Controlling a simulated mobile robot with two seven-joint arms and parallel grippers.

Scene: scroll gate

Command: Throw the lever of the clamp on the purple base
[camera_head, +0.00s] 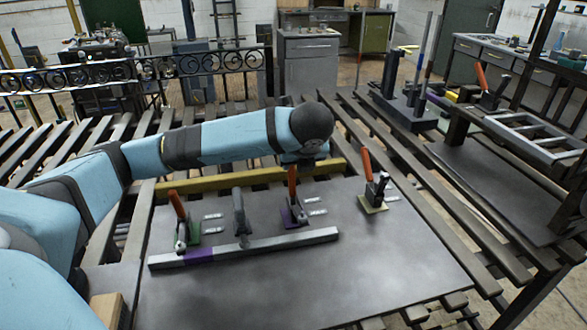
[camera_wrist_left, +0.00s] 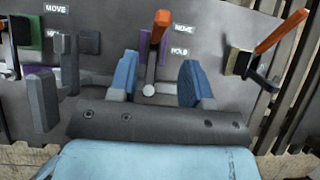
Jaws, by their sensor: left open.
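The clamp on the purple base stands on the grey plate, its orange lever (camera_head: 292,183) upright in the head view. In the left wrist view its lever (camera_wrist_left: 160,26) rises beyond my fingers, and a strip of purple base (camera_wrist_left: 141,58) shows. My left gripper (camera_wrist_left: 158,80) is open. Its two blue-padded fingers stand to either side of the clamp's metal arm in that view, with gaps and no visible contact. In the head view the dark wrist is just above and behind this clamp, and the fingers are mostly hidden. My right gripper is not in view.
A green-base clamp (camera_head: 180,212) is left and a yellow-base clamp (camera_head: 372,192) right, both with orange levers. A grey upright post (camera_head: 239,214) stands between the green and purple clamps. A long bar (camera_head: 262,244) lies in front. The plate's front (camera_head: 340,285) is clear.

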